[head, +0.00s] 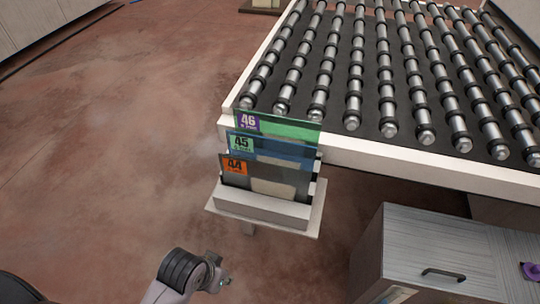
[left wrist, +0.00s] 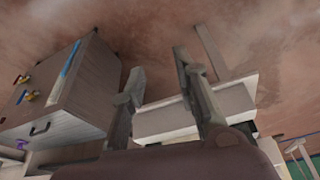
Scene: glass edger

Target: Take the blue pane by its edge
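The blue pane (head: 285,149) stands in a small rack (head: 262,207) in the head view, between a green pane (head: 290,129) behind it and a dark grey pane (head: 290,174) in front. Its upper strip shows, with a green label "45" at its left corner; its lower part is hidden by the grey pane. My left gripper (head: 221,272) is below and left of the rack, apart from it and empty. In the left wrist view its two fingers (left wrist: 160,64) are spread apart. My right gripper is in neither view.
A roller conveyor table (head: 437,172) stands right behind the rack. A grey cabinet (head: 440,244) with a handle stands at the lower right; it also shows in the left wrist view (left wrist: 82,88). The floor (head: 110,170) left of the rack is clear.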

